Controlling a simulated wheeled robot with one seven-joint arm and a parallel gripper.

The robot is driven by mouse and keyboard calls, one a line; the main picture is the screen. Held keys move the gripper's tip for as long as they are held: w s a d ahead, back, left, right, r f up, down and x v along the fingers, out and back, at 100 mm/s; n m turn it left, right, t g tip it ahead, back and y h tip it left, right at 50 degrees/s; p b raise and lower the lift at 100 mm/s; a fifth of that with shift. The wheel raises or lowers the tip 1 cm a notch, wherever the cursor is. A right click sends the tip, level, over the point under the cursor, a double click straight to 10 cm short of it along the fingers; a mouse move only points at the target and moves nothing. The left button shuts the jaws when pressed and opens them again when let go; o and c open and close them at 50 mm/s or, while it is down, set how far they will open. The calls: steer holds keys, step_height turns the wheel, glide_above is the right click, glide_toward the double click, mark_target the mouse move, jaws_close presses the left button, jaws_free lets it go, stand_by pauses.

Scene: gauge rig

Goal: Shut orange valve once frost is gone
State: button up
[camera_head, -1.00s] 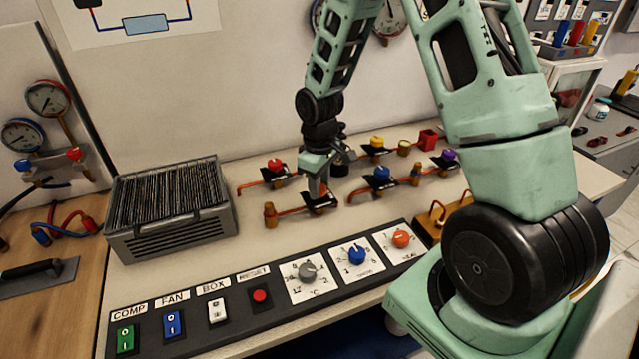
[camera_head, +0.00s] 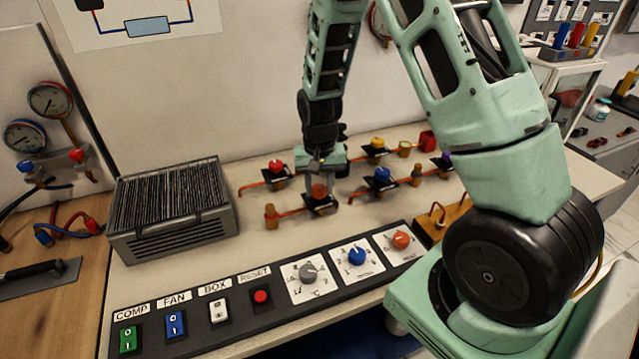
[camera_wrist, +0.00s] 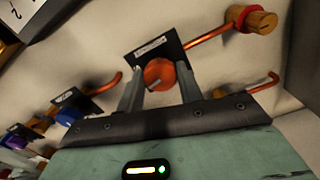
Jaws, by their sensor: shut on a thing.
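The orange valve (camera_head: 319,191) has a round orange knob on a dark labelled plate along a copper pipe. In the wrist view the knob (camera_wrist: 159,73) sits between the two fingers, with a small pale mark near its lower edge. My gripper (camera_wrist: 159,80) is shut on this knob, one finger on each side. In the head view my gripper (camera_head: 320,182) comes down over the valve from above. The finned grey box (camera_head: 170,205) at left shows dark fins with thin pale edges; I see no white frost layer on it.
Other valves stand close by: red (camera_head: 276,167), blue (camera_head: 382,174) and yellow (camera_head: 377,143). A control panel (camera_head: 275,318) with switches and dials runs along the front edge. The bench between the finned box and the valves is clear.

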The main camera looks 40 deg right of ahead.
mark_target(319, 189)
steer(key=shift+w+m, duration=0.1)
steer(key=shift+m, duration=1)
steer(key=o, duration=1)
step_height(319, 189, up, 18)
steer(key=shift+f, duration=0.25)
